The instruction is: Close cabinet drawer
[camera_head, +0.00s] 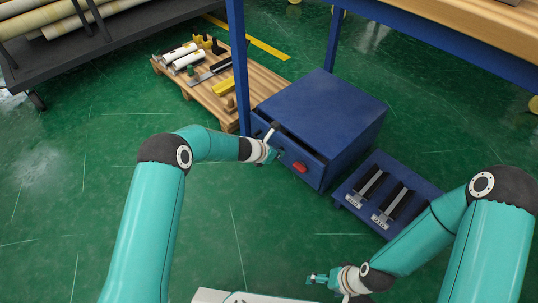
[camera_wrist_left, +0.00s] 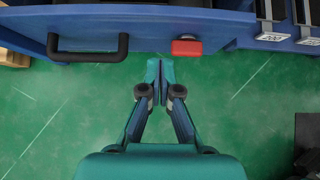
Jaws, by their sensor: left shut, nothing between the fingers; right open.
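The blue cabinet (camera_head: 320,110) stands on the green floor under a workbench. Its drawer front (camera_head: 317,174) faces my left arm and seems to stand slightly out, with a dark strip behind its upper edge. The drawer front fills the top of the left wrist view (camera_wrist_left: 145,35), with a black handle (camera_wrist_left: 88,48) at left and a red block (camera_wrist_left: 187,47) at right. My left gripper (camera_head: 275,154) is shut and empty in front of the drawer; its fingertips (camera_wrist_left: 152,72) appear between handle and red block. I cannot tell whether they touch. My right gripper (camera_head: 318,279) is open and away from the cabinet.
A wooden pallet (camera_head: 262,84) with tools lies left of the cabinet. A low blue tray (camera_head: 423,186) with black labelled items sits at its right. The blue bench leg (camera_head: 239,70) rises beside the cabinet. A rack with rolls (camera_head: 75,25) stands upper left. Floor in front is clear.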

